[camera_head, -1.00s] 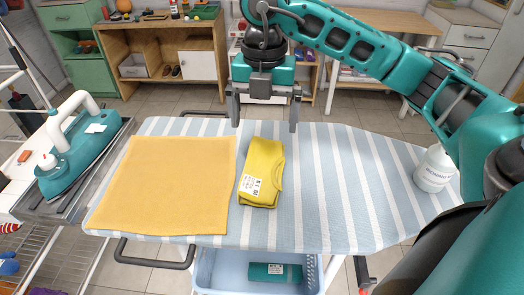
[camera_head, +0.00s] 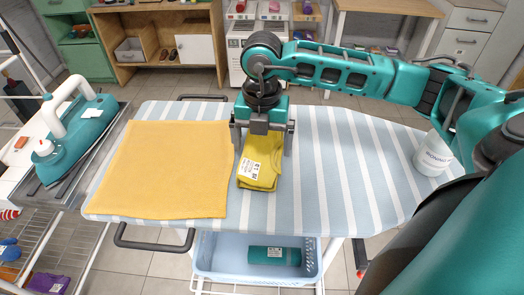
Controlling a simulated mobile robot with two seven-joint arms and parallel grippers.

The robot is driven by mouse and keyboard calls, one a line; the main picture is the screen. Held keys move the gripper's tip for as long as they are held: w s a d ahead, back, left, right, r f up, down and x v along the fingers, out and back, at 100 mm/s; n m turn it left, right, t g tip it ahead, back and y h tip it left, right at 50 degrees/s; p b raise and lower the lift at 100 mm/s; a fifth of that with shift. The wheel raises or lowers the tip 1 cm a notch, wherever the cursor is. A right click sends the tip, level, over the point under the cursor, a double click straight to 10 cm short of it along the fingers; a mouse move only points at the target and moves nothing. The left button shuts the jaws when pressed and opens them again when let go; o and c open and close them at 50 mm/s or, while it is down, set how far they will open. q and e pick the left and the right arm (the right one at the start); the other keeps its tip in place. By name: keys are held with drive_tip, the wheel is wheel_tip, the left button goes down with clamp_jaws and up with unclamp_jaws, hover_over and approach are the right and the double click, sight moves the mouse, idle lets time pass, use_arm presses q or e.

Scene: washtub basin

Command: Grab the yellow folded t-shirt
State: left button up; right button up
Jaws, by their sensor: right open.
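The yellow folded t-shirt (camera_head: 259,178) lies on the striped ironing board (camera_head: 340,180), just right of a flat orange-yellow cloth (camera_head: 165,172). A white label with a code shows on its near part. My right gripper (camera_head: 261,150) is open over the far part of the t-shirt, pointing down, with one finger at its left side and one at its right. The gripper hides the far end of the t-shirt. I cannot tell whether the fingers touch it. My left gripper is not in view.
A teal iron (camera_head: 78,140) stands on a rest at the left. A white bottle (camera_head: 433,153) stands at the board's right end. A blue basket (camera_head: 232,262) with a teal rolled item (camera_head: 274,256) is below the board. The board's middle right is clear.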

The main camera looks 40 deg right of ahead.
drive_tip(key=shift+f, duration=0.75)
drive_tip(key=shift+c, duration=0.5)
drive_tip(key=c, duration=0.8)
drive_tip(key=shift+o, duration=0.2)
drive_tip(key=shift+r, duration=0.1)
